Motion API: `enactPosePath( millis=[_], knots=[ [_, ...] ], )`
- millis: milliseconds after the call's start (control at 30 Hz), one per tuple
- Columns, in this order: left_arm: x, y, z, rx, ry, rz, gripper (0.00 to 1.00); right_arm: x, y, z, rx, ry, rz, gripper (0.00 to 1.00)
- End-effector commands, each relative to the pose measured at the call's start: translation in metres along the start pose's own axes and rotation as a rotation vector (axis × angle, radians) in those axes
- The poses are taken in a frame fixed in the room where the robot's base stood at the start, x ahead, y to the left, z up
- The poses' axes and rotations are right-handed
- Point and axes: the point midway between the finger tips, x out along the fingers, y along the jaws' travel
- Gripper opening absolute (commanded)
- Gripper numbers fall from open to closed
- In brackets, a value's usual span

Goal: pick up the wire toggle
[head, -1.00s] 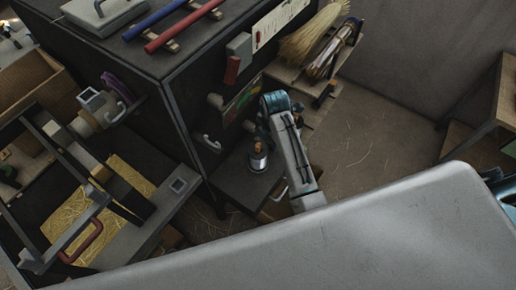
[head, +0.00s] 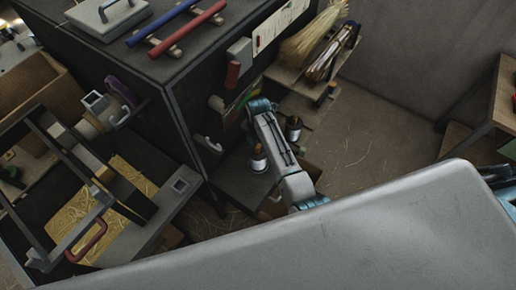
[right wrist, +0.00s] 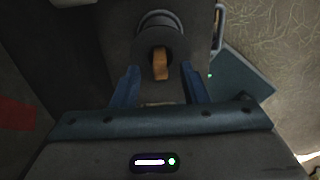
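In the right wrist view a small orange-brown wooden toggle (right wrist: 160,63) stands at the middle of a dark round holder (right wrist: 160,35). My right gripper (right wrist: 159,72) is open, with one blue finger on each side of the toggle and dark gaps between. I cannot tell whether the fingertips are level with it. In the head view my right arm reaches over a dark platform (head: 238,181); its fingers are hidden. Two small canisters with brownish tops show beside the arm, one to its left (head: 258,160) and one to its right (head: 293,130). My left gripper is not in view.
A dark cabinet (head: 150,95) with a pale handle (head: 207,143) stands left of my arm. A straw broom (head: 315,38) lies on a shelf behind. A framed stand with a straw-coloured mat (head: 95,205) is at left. The floor (head: 375,130) at right is open.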

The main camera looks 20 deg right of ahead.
Motion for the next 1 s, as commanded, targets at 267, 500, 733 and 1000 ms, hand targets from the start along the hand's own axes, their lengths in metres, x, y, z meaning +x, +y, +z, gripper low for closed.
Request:
enactPosePath(
  millis=[267, 500, 733, 1000],
  knots=[
    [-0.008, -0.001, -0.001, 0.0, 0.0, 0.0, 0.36, 0.026, -0.001, 0.0, 0.0, 0.0, -0.001, 0.4],
    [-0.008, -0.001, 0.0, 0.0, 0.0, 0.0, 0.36, 0.028, -0.001, 0.0, 0.001, 0.0, 0.001, 0.4],
    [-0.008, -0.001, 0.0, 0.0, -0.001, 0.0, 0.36, 0.028, -0.001, 0.0, 0.001, 0.0, 0.001, 0.01],
    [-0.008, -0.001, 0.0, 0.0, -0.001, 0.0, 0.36, 0.027, 0.0, 0.0, 0.001, 0.0, 0.001, 0.01]
  ],
)
